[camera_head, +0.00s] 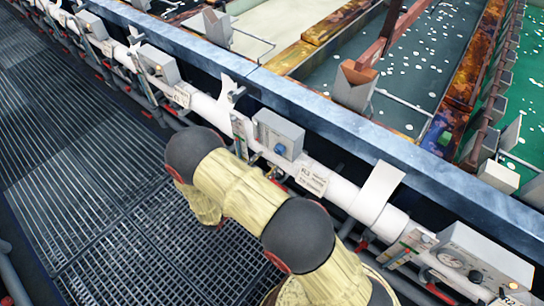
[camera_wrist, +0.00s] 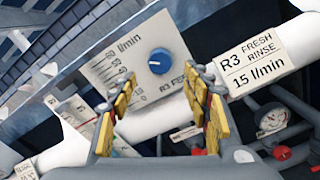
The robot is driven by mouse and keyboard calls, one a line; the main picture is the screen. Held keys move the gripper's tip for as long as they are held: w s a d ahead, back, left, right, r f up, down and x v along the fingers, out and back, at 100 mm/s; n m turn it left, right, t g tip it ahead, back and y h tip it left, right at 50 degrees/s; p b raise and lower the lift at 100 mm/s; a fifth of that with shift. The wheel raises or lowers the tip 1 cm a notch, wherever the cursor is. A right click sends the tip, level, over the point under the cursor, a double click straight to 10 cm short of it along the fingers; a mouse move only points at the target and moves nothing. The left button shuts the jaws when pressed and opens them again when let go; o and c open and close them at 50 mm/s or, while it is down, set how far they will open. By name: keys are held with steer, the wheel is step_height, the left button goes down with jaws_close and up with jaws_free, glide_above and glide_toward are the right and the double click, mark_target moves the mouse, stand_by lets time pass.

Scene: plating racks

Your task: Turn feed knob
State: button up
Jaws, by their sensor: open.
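The feed knob (camera_wrist: 160,60) is a round blue dial on the pale face of a control box (camera_wrist: 135,65). The face has an l/min scale and partly hidden "R3" lettering. In the head view the blue knob (camera_head: 280,149) shows on a grey box (camera_head: 276,133) mounted on the white pipe. My gripper (camera_wrist: 167,78) is open, with yellow-padded fingers left and right below the knob in the wrist view. Nothing is between the fingers, and they appear apart from the knob. In the head view my arm hides the gripper.
A label reading "R3 FRESH RINSE 15 l/min" (camera_wrist: 252,65) is on the white pipe right of the box. A round gauge (camera_wrist: 272,118) and red valve handle (camera_wrist: 282,153) sit below it. Similar boxes (camera_head: 158,64) line the pipe. Tanks lie behind a blue-grey rail (camera_head: 330,108); grating (camera_head: 110,190) covers the floor.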

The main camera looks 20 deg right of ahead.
steer(key=v, duration=0.5)
steer(key=shift+s+a, duration=0.2)
steer(key=shift+a, duration=0.05)
